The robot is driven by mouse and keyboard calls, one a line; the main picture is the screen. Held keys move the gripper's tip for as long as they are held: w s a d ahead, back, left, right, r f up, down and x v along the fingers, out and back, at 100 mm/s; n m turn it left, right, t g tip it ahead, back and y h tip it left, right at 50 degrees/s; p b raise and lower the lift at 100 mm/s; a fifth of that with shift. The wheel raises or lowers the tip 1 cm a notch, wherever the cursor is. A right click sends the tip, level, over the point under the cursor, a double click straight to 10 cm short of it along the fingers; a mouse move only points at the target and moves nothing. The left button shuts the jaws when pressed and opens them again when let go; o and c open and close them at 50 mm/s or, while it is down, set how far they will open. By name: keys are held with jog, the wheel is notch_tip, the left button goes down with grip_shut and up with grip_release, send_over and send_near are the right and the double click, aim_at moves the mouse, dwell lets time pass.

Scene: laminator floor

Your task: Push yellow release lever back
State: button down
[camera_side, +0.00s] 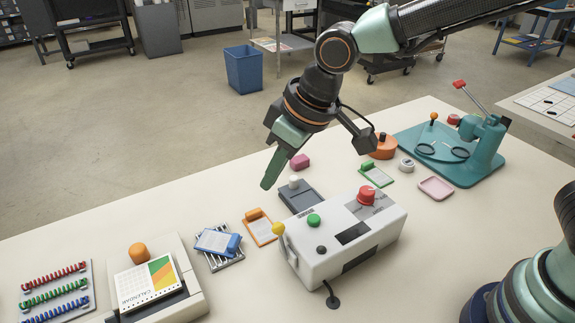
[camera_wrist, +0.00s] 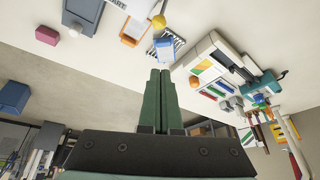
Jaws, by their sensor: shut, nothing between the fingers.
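The yellow release lever (camera_side: 278,229) has a round yellow knob and stands at the left end of the white laminator (camera_side: 345,240) in the side view. The knob also shows at the top of the wrist view (camera_wrist: 158,21). My gripper (camera_side: 266,186) has green fingers and is shut and empty. It hangs above the table, up and to the left of the lever in the side view, apart from it. In the wrist view the shut fingers (camera_wrist: 159,72) point toward the table items, with the knob beyond their tips.
The laminator also bears a red knob (camera_side: 366,196) and a green button (camera_side: 314,220). Around it lie an orange clipboard (camera_side: 262,232), a dark grey device (camera_side: 300,199) and a blue clip pad (camera_side: 218,242). A calendar machine (camera_side: 150,280) stands at the front left.

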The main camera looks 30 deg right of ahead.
jog(key=s+d+r+m+t+h, duration=0.1)
jog(key=d+r+m, duration=0.2)
jog(key=d, duration=1.1)
jog(key=shift+d+r, duration=0.25)
jog(key=shift+r, duration=0.45)
jog(key=c, duration=1.5)
grip_release()
jog(key=s+d+m, duration=0.1)
jog(key=s+d, duration=0.1)
jog(key=d, duration=0.1)
jog(key=s+d+m+h, duration=0.1)
jog(key=s+d, duration=0.1)
jog(key=d, duration=0.2)
jog(key=s+d+m, duration=0.1)
jog(key=d, duration=0.3)
jog(key=shift+s+r+t+h, duration=0.2)
jog(key=shift+s+t+h, duration=0.2)
jog(key=shift+c, duration=0.2)
jog(key=o, duration=0.5)
jog(key=shift+s+d, duration=0.15)
jog(key=o, duration=0.4)
jog(key=shift+a, duration=0.2)
jog(key=shift+c, duration=0.2)
jog(key=n+g, duration=0.6)
jog(key=n, duration=0.5)
send_over(277, 224)
notch_tip(277, 224, down, 4)
notch_tip(277, 224, down, 12)
jog(key=shift+r, duration=0.2)
